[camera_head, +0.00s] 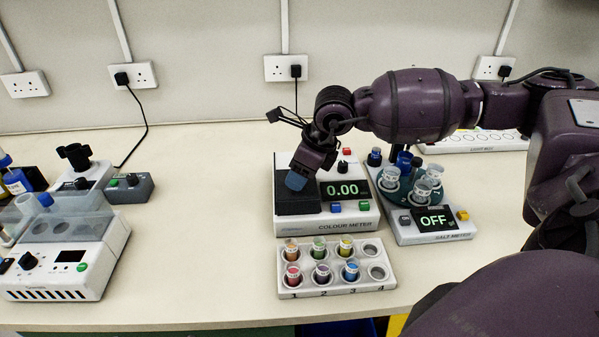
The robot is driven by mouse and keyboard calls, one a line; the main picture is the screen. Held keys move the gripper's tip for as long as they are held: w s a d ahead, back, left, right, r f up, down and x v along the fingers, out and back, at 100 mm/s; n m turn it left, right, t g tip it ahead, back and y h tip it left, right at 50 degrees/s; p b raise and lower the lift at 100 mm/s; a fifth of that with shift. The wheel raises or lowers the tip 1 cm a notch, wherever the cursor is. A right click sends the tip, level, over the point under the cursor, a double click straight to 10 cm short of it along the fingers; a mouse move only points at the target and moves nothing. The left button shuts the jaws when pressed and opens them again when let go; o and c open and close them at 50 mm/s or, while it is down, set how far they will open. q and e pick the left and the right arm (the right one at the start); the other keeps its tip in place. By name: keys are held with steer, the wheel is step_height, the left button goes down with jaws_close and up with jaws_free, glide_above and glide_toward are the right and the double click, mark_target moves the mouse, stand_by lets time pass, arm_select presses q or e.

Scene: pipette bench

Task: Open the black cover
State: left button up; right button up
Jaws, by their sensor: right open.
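The colour meter (356,214) stands in the middle of the bench, a white box with a display reading 0.00. The black cover (292,205) is on the left part of its top and appears to lie closed. My right gripper (297,180) is over the back part of the cover, pointing down, with a blue fingertip showing. It hides part of the cover, and I cannot tell whether it touches. The gripper is open with nothing seen in it. My left gripper is out of view.
A white rack (336,284) with several coloured vials stands in front of the meter. The salt meter (433,225), with sample cups on it, is close on the right. A white device (62,260) stands at the left. The bench between them is clear.

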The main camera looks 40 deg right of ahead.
steer(key=shift+f, duration=0.1)
steer(key=shift+c, duration=0.3)
steer(key=c, duration=0.5)
jaws_close()
steer(key=shift+w+d, duration=0.1)
steer(key=shift+w, duration=0.2)
steer(key=w+d, duration=0.1)
steer(key=w+d+b, duration=0.1)
steer(key=w, duration=0.1)
steer(key=w+b, duration=0.1)
steer(key=shift+w+d+f, duration=0.25)
steer(key=shift+d+f, duration=0.05)
steer(key=shift+d, duration=0.1)
steer(key=w+d+b, duration=0.1)
steer(key=w, duration=0.1)
steer(key=w+d+b, duration=0.1)
steer(key=w, duration=0.1)
steer(key=shift+d+r, duration=0.1)
steer(key=shift+d, duration=0.05)
steer(key=shift+w+d+r, duration=0.15)
steer(key=shift+w+d, duration=0.15)
steer(key=shift+w, duration=0.05)
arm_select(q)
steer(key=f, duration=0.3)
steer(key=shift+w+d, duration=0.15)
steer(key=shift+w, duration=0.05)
arm_select(e)
steer(key=shift+r, duration=0.1)
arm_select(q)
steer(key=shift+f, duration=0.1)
